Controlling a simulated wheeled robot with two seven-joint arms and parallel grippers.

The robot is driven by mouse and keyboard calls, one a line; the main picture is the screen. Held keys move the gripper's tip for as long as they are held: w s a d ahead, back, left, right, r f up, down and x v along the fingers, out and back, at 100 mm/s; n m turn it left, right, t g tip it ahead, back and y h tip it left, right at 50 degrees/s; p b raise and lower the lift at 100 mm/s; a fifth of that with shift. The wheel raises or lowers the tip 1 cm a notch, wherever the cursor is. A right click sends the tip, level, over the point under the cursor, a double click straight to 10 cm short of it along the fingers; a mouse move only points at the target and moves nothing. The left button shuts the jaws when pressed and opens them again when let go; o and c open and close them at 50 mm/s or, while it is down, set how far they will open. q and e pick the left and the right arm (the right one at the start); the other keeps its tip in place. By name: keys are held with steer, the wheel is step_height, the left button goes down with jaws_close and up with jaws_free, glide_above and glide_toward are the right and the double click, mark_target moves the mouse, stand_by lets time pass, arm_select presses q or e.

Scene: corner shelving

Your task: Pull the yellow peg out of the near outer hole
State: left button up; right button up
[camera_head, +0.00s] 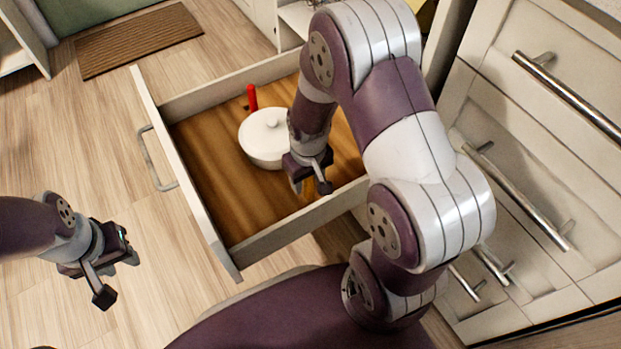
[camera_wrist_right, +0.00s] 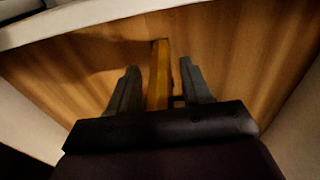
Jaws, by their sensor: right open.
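The yellow peg (camera_wrist_right: 160,62) shows in the right wrist view as a long thin bar between the two fingers of my right gripper (camera_wrist_right: 159,84). The fingers are open, with a gap on each side of the peg. In the head view my right gripper (camera_head: 311,186) is inside the open drawer, close to its near side wall, and the peg is hidden there. The hole around the peg cannot be made out. My left gripper (camera_head: 117,277) is open and empty above the floor, outside the drawer.
The open drawer (camera_head: 205,215) has a wooden bottom and pale walls. A white lidded pot (camera_head: 265,138) stands in it, just left of my right gripper, with a red upright thing (camera_head: 252,97) behind it. White cabinets (camera_head: 530,150) stand at the right.

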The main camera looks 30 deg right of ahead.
mark_target(311, 194)
steer(key=shift+s+a+f+g, duration=0.1)
steer(key=shift+s+f+g, duration=0.3)
steer(key=shift+s+f, duration=0.75)
steer(key=shift+c, duration=0.3)
jaws_close()
steer(key=shift+w, duration=0.1)
steer(key=shift+w+r+p, duration=0.1)
steer(key=shift+r+p, duration=1.7)
steer(key=shift+p, duration=0.65)
steer(key=shift+w+r+p, duration=0.2)
steer(key=shift+r+p, duration=1.1)
steer(key=shift+w+r, duration=0.1)
